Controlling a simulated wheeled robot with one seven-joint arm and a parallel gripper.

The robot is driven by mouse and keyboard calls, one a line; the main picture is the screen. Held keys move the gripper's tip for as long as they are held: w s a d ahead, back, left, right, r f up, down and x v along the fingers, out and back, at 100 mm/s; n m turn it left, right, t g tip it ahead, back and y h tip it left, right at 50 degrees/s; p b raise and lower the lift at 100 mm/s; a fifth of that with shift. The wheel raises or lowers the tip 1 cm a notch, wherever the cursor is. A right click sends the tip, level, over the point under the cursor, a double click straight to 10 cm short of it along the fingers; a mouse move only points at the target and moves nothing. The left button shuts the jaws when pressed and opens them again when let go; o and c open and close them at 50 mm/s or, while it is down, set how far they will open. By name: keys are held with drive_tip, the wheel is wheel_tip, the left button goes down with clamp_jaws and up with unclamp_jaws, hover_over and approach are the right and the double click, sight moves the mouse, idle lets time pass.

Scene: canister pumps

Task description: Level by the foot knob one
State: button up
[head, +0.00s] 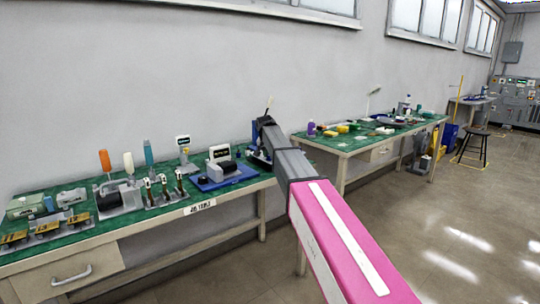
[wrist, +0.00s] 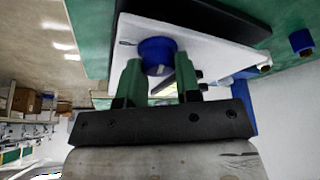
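In the wrist view a blue foot knob (wrist: 157,52) sits at the edge of a white base plate (wrist: 205,42). My gripper (wrist: 159,70) has its two green fingers on either side of this knob. The gap between them is about as wide as the knob. I cannot tell whether the fingers touch it. A second blue knob (wrist: 301,42) stands at the right, apart from my gripper. I see no number on either knob. In the head view my pink and grey arm reaches to the back of the left bench, and its end hides the spot where it works.
The left bench (head: 140,238) holds a blue tray (head: 222,178) with a dark block, upright tools (head: 105,162) and a green box (head: 24,206). A second bench (head: 350,146) with small items stands to the right. The floor (head: 450,220) at right is clear.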

drive_tip(key=o, duration=0.4)
drive_tip(key=shift+c, duration=0.2)
drive_tip(key=v, duration=1)
drive_tip(key=shift+s+r, duration=0.15)
drive_tip(key=shift+r, duration=0.25)
